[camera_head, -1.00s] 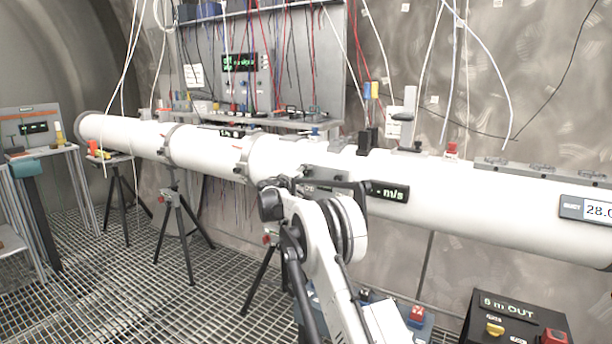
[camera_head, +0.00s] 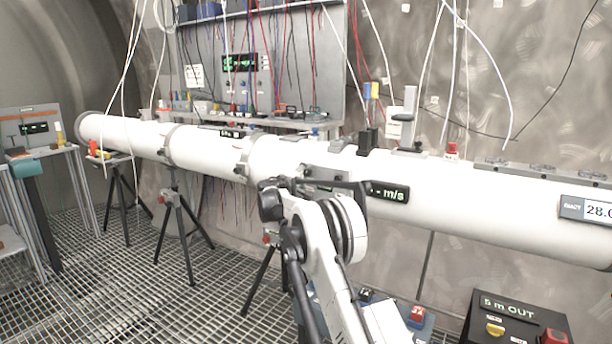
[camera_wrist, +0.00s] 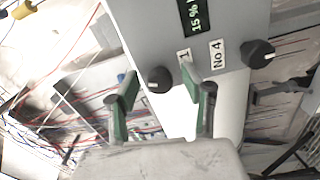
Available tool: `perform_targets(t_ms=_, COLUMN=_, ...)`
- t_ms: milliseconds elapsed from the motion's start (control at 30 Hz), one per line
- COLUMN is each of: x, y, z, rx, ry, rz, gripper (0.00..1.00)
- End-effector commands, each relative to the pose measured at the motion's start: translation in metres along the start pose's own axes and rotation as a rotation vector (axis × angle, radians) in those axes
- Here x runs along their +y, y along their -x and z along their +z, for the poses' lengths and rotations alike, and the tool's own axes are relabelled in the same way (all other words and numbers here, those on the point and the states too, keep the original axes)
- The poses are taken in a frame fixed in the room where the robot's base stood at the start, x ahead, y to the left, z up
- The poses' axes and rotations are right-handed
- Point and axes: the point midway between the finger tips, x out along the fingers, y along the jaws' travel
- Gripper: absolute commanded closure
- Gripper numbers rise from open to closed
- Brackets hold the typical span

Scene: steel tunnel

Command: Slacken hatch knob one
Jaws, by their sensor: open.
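In the wrist view a grey panel (camera_wrist: 221,15) carries two round black knobs, each with a white mark. The left knob (camera_wrist: 158,78) lies just beyond and between the fingertips of my gripper (camera_wrist: 164,88). The right knob (camera_wrist: 257,53) is outside the fingers, beside a label reading "No 4". A second label (camera_wrist: 184,57) near the left knob is partly covered by a finger, so I cannot read all of it. My gripper is open, with green-faced fingers and nothing held.
A long white tube (camera_head: 460,190) runs across the head view, with clips on top at the right. A control box (camera_head: 515,318) reading "5 m OUT" stands at lower right. Tripods (camera_head: 175,230) stand on the grated floor. Loose cables hang in front of the tube and rack.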

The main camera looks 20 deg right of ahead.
Motion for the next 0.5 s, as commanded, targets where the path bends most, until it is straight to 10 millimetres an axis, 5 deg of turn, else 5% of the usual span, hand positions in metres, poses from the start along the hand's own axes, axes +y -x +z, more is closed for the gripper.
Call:
perform_targets(t_ms=233, x=0.0, y=0.022, z=0.0, rx=0.001, ry=0.0, rz=0.0, gripper=0.56)
perform_targets(t_ms=500, x=0.0, y=0.077, z=-0.001, rx=0.003, ry=0.0, rz=0.0, gripper=0.56)
